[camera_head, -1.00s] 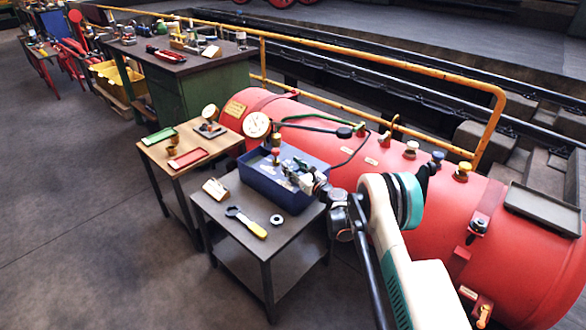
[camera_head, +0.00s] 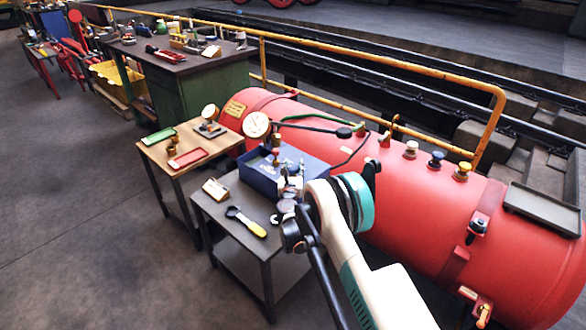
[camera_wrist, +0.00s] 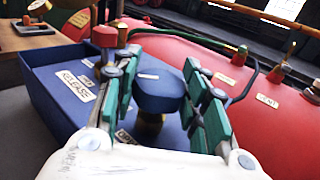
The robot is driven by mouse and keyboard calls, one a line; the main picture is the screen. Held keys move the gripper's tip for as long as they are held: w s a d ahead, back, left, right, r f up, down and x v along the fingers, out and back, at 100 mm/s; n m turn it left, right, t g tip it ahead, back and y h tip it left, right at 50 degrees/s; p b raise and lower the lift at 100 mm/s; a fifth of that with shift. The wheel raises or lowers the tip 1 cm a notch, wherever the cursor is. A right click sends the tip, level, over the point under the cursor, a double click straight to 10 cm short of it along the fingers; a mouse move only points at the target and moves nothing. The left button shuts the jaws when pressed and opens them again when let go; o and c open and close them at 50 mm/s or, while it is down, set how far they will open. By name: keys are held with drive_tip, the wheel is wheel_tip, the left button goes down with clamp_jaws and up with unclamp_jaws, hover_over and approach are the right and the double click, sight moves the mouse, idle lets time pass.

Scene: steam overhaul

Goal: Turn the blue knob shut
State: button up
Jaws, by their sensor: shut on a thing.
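A dark blue knob (camera_wrist: 158,88) with a brass stem fills the middle of the wrist view. It stands at the blue box (camera_wrist: 55,95), which bears white labels. My gripper (camera_wrist: 160,72) has its green-padded fingers on either side of the knob and is shut on it. The lower stem is partly hidden by the gripper body. In the head view my gripper (camera_head: 290,182) is over the right part of the blue box (camera_head: 258,178), and my arm hides the knob there.
A red-topped fitting (camera_wrist: 104,38) rises close to my left finger. The red boiler (camera_head: 400,190) lies behind the box, with several knobs on top, one of them blue (camera_head: 436,158). The floor at left is clear.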

drive_tip(key=shift+m+h, duration=0.8)
drive_tip(key=shift+h, duration=0.8)
drive_tip(key=o, duration=1.1)
drive_tip(key=s, duration=0.4)
drive_tip(key=s+a, duration=0.1)
drive_tip(key=s, duration=0.3)
drive_tip(key=s+a, duration=0.1)
drive_tip(key=s, duration=0.3)
drive_tip(key=shift+w, duration=0.1)
